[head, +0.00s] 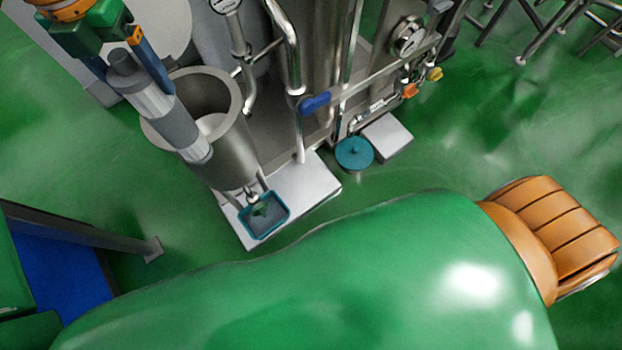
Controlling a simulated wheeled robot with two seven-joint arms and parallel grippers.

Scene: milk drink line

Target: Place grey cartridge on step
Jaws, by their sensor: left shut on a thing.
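My left gripper (124,66) is at the top left, its blue fingers shut on the grey cartridge (152,104). The cartridge is a cylinder with dark and light grey bands. It hangs tilted, its lower end towards the right, and in the picture it overlaps the near left side of a steel pot (234,135). A low grey block (387,138) stands on the floor beside the machine, and a larger pale metal plate (318,184) lies in front of it. I cannot tell for sure which is the step.
A teal tray (248,232) sits on the plate under the pot's outlet. A round teal lid-like disc (354,153) is by the block. Steel pipes and a blue-handled valve (314,103) rise above. A dark frame (85,235) is at left.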

